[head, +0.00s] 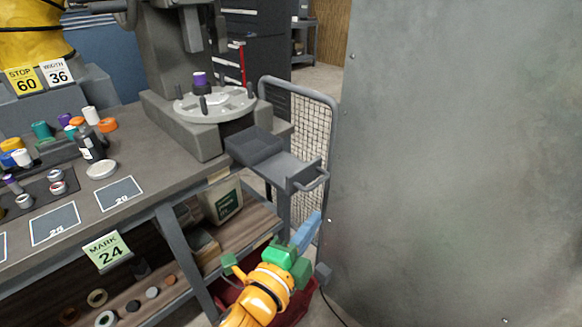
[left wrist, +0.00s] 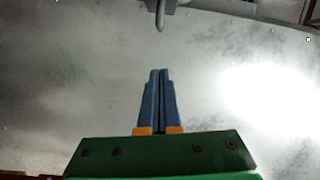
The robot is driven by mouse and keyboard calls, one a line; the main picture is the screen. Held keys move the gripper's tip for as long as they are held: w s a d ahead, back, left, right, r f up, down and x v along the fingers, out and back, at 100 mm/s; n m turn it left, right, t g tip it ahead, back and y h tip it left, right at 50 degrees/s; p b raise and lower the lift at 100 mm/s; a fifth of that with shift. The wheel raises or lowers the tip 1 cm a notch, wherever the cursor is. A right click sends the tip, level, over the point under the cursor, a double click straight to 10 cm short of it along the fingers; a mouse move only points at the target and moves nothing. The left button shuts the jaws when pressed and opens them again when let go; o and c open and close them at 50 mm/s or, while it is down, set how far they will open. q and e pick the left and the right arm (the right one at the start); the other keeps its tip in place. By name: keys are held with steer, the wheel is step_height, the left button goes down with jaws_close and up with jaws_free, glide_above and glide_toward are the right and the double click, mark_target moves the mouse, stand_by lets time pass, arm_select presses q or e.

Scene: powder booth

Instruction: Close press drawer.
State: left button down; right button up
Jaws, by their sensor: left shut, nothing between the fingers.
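The press (head: 175,60) stands on the workbench with a round grey plate in front. Its grey drawer (head: 272,157) is pulled out to the right, past the bench edge, with a bar handle (head: 312,181) at its outer end. My left gripper (head: 314,219) is below the handle and apart from it, its blue fingers shut and empty, pointing up. In the left wrist view the fingers (left wrist: 160,72) are together, and a grey part, probably of the drawer handle (left wrist: 161,14), shows above them. My right gripper is out of view.
A large grey panel (head: 460,160) fills the right side, close to my left gripper. A mesh-framed panel (head: 310,130) stands behind the drawer. Bottles and jars crowd the bench at left. A shelf (head: 205,250) with small items lies under the bench.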

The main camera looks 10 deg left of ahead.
arm_select(q)
steer(key=w+d, duration=0.1)
steer(key=w, duration=0.9)
steer(key=shift+w+f, duration=0.2)
steer(key=shift+f, duration=0.25)
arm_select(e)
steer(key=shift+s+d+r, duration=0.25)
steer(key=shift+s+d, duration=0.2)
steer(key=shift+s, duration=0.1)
